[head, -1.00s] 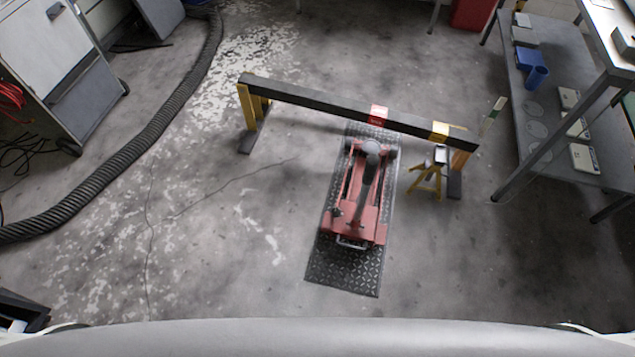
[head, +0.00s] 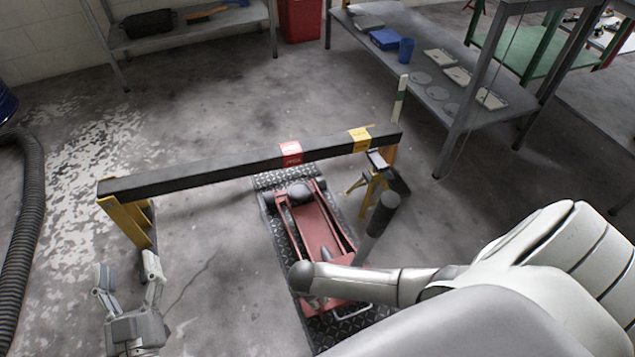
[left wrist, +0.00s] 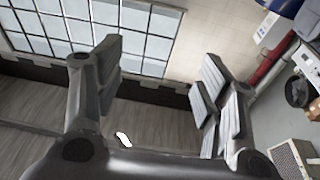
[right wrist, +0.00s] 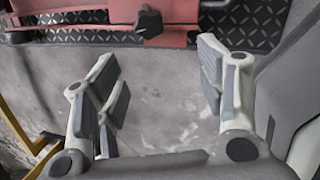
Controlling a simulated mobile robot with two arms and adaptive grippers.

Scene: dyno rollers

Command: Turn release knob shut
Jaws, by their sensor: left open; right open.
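The red floor jack (head: 322,228) sits on a diamond-plate mat partly under the black beam; its dark-gripped handle (head: 380,215) stands up. In the right wrist view, a dark knob (right wrist: 149,22) shows on the red jack body (right wrist: 185,12) at the top. I cannot make out its setting. My right gripper (right wrist: 160,65) is open and empty, apart from the knob. In the head view my right arm covers part of the jack, and I cannot make out the right fingers there. My left gripper (head: 128,275) is open and empty, left of the jack; its spread fingers show in the left wrist view (left wrist: 158,70).
The black beam (head: 220,172) rests on yellow trestles across the jack. A yellow jack stand (head: 372,190) is right of the jack. A shelf table (head: 430,90) stands at back right, a black hose (head: 30,190) at far left.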

